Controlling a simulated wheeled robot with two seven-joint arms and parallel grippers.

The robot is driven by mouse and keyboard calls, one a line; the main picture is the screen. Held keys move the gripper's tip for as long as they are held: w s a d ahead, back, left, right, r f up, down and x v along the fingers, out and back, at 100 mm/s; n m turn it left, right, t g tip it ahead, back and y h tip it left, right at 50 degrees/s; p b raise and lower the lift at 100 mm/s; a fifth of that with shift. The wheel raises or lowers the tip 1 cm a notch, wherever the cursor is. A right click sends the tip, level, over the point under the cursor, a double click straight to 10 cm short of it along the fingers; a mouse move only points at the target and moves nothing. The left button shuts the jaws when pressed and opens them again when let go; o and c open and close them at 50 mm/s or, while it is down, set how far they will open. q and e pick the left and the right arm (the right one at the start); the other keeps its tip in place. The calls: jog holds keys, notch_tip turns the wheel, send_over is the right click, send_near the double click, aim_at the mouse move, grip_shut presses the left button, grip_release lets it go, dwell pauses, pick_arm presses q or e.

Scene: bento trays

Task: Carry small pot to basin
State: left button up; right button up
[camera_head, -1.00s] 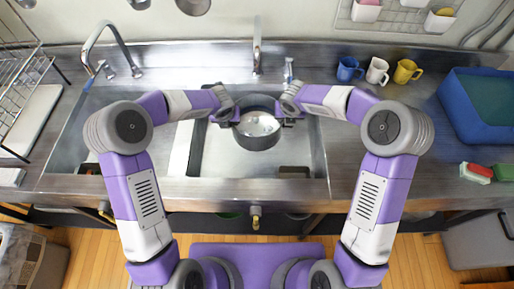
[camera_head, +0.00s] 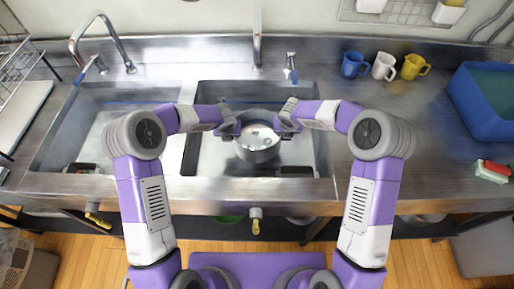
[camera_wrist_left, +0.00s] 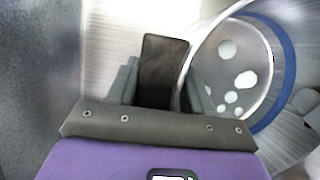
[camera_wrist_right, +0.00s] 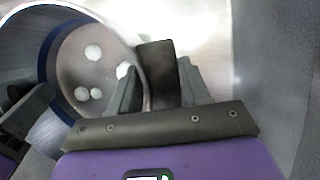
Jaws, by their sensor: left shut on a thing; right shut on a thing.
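The small pot (camera_head: 257,147) is a round metal pot in the head view, held upright over the right-hand basin (camera_head: 212,160). My left gripper (camera_head: 232,129) is shut on its left handle (camera_wrist_left: 163,70). My right gripper (camera_head: 285,128) is shut on its right handle (camera_wrist_right: 158,72). Both wrist views show the pot's open top, with several pale round spots inside; I cannot tell what they are. The gap between the pot's bottom and the basin floor is hard to judge.
A second basin (camera_head: 60,140) lies to the left. Faucets (camera_head: 257,40) stand behind the basins. Blue (camera_head: 353,65), white (camera_head: 383,67) and yellow (camera_head: 413,67) mugs stand on the counter at right, near a blue tub (camera_head: 465,95). Sponges (camera_head: 492,171) lie at the far right.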

pick_arm(q)
jog(key=shift+d+f, duration=0.3)
jog(key=shift+f, duration=0.05)
pick_arm(e)
jog(key=shift+a+f, duration=0.3)
